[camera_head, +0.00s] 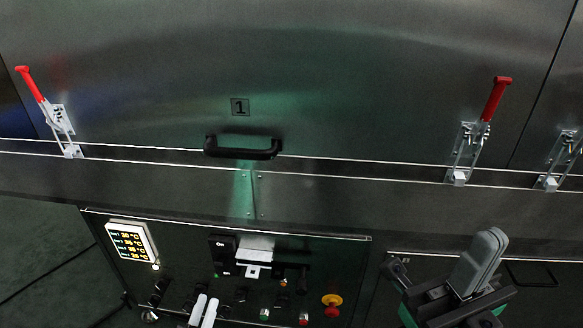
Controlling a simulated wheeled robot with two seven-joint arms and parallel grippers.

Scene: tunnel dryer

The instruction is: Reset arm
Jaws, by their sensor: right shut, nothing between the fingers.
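My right gripper (481,258) is at the lower right, in front of the dryer's lower front. Its grey fingers are together and point up, with nothing between them. Its dark body with green edges shows below. What look like the pale fingertips of my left gripper (204,312) show at the bottom edge, in front of the control panel (190,230). They lie close side by side, and the rest of that gripper is out of view. I cannot tell whether it is open.
A large metal door (340,90) marked 1 has a black handle (242,147). Red-handled clamps stand at its left (57,120) and right (470,140). The control panel bears a lit temperature display (131,243) and a red emergency button (332,300). Dark floor lies at left.

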